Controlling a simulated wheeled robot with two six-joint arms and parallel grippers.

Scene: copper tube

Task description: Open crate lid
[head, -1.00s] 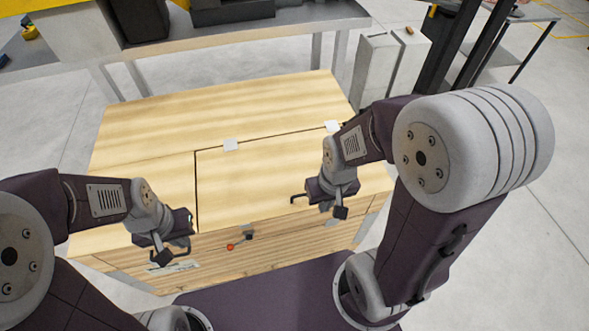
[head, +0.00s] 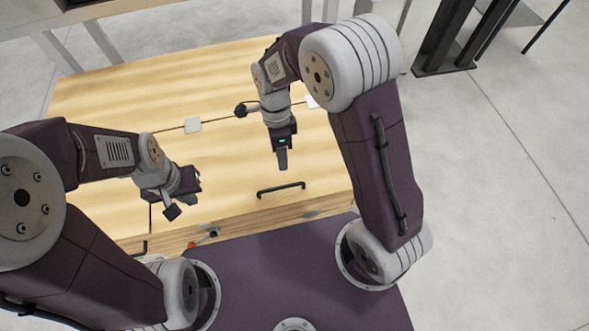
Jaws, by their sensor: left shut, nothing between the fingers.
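The wooden crate (head: 100,90) has a pale wood top. Its lid (head: 320,150) is closed and flat, bounded by dark seams, with white hinges (head: 193,125) along the back seam. A black bar handle (head: 281,189) lies on the lid near the front edge. My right gripper (head: 282,165) hangs above the lid, behind the handle and apart from it. Its fingers show as one narrow shape, so its opening is unclear. My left gripper (head: 192,183) is shut and empty above the crate's front left part. A latch with a red knob (head: 192,244) shows on the front face, partly hidden.
Another black handle (head: 142,247) shows at the front left, partly hidden by my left arm. A bench stands behind the crate, with its legs (head: 103,40) close to it. Open grey floor (head: 500,200) lies to the right.

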